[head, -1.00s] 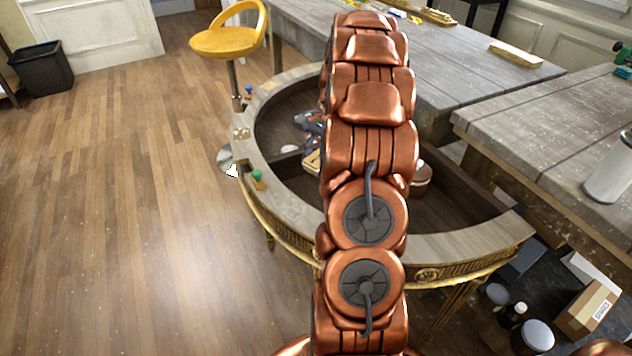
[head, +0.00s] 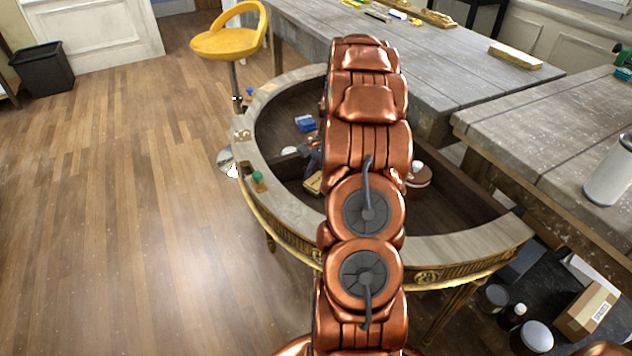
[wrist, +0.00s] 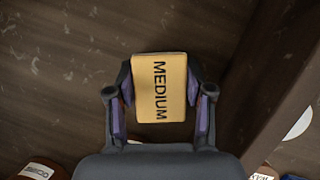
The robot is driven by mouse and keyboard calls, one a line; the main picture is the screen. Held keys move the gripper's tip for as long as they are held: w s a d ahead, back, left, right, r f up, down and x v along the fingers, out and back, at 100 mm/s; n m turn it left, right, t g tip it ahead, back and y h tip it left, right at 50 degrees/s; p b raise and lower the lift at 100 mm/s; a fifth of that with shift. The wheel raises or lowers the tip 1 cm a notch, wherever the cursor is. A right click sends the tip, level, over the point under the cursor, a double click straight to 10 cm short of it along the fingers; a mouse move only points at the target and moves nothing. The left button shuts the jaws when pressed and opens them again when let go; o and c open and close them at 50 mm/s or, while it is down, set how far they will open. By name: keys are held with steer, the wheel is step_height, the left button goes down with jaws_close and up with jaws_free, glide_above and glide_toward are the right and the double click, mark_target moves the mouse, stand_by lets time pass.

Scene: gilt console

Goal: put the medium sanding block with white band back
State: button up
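The sanding block (wrist: 160,88) is tan-yellow and marked MEDIUM on the face toward the wrist camera. A little pale edge shows at its near end; I cannot make out a full white band. My gripper (wrist: 160,80) has one finger along each side of the block and is shut on it. In the head view the block (head: 313,184) shows beside my arm, below the gripper (head: 314,162), over the inside of the curved console (head: 460,245). My arm hides part of both. I cannot tell its exact height above the console floor.
A blue item (head: 305,123) and a white round piece (head: 289,150) lie in the console. A lidded copper-coloured pot (head: 418,180) stands right of my arm. A divider (wrist: 285,85) runs right of the block.

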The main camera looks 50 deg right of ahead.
steer(key=o, duration=0.4)
steer(key=v, duration=1.2)
steer(key=shift+b, duration=0.45)
steer(key=shift+w+a+r, duration=0.1)
steer(key=shift+r, duration=0.1)
